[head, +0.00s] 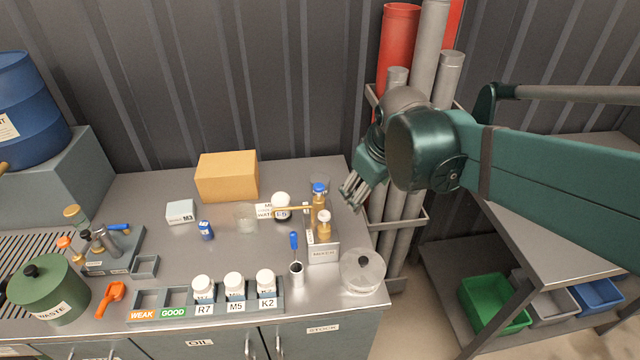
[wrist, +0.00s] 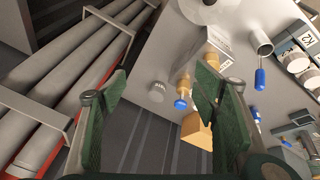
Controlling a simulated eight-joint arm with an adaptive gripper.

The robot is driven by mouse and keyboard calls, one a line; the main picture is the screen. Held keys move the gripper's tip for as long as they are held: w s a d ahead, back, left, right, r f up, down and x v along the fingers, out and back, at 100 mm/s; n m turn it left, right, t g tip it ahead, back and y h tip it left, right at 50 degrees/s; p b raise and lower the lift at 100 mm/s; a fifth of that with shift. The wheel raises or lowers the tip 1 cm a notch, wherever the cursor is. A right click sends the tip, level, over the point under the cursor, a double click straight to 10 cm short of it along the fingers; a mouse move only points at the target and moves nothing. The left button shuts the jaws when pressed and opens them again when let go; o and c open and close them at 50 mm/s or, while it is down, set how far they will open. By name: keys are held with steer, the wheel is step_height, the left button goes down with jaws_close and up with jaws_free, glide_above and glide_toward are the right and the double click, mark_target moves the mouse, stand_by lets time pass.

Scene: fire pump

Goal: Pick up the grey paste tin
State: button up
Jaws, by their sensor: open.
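My gripper (head: 352,194) is above the bench's right edge, right of the tin. Nothing is held.
A glass jar (head: 362,272) is at the bench's front right. Tall red and grey pipes (head: 398,40) stand in a rack beyond the right edge. A cardboard box (head: 227,176) is at the back.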

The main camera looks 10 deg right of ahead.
steer(key=w+a+n+g+p, duration=0.1)
steer(key=w+a+n+p, duration=0.15)
steer(key=w, duration=0.65)
steer(key=n+g+h+p, duration=0.1)
steer(key=n+g+p, duration=0.4)
steer(key=n, duration=0.4)
glide_above(319, 179)
steer(key=p, duration=0.1)
steer(key=shift+t, duration=0.7)
steer(key=f, duration=1.3)
steer(key=shift+s+f, duration=0.15)
steer(key=shift+s, duration=0.25)
steer(key=shift+w+a+f+n, duration=0.15)
steer(key=shift+w+f+n, duration=0.15)
steer(key=shift+f, duration=0.3)
steer(key=shift+f, duration=1.3)
steer(key=shift+w+d+f, duration=0.1)
steer(key=shift+d+f, duration=0.1)
steer(key=shift+f, duration=1.1)
steer(key=shift+d+f, duration=0.15)
steer(key=shift+f, duration=1.15)
